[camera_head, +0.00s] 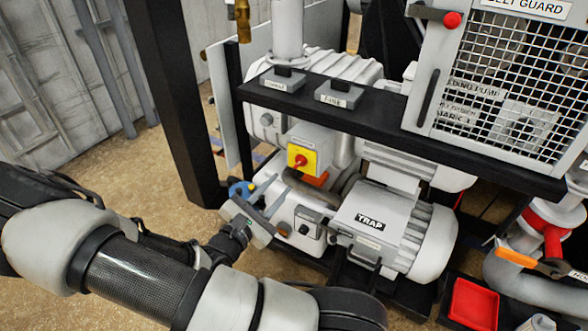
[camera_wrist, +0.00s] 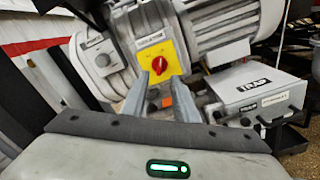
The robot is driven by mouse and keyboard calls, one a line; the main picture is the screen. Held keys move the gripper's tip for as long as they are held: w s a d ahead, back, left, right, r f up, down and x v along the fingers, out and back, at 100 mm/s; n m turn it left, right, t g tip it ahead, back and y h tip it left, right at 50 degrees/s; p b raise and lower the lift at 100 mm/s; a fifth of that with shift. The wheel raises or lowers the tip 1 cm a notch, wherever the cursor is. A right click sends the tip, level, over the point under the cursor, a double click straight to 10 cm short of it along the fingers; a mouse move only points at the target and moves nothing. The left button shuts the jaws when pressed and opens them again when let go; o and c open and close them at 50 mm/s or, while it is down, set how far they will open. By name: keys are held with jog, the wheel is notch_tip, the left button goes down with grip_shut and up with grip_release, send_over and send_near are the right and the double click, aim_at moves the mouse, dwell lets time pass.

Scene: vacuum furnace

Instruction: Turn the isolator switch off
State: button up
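The isolator switch is a red rotary knob on a yellow plate (camera_head: 302,158), fixed to a grey box on the pump unit. In the wrist view the red knob (camera_wrist: 158,64) sits near the upper middle, under a small label whose text I cannot read clearly. My gripper (camera_head: 271,193) is below and left of the switch in the head view, apart from it. In the wrist view my gripper (camera_wrist: 158,77) has its two fingers spread with a gap between them, pointing towards the knob. Nothing is held.
A grey box marked TRAP (camera_head: 370,221) stands right of my gripper. A black shelf (camera_head: 385,110) overhangs above the switch. A mesh belt guard (camera_head: 515,80) is at upper right, a red tray (camera_head: 474,303) at lower right. A dark post (camera_head: 175,90) stands left.

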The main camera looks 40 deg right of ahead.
aim_at(298, 164)
jog(key=x, duration=0.8)
jog(key=shift+w+d, duration=0.15)
jog(key=shift+d, duration=0.2)
grip_shut()
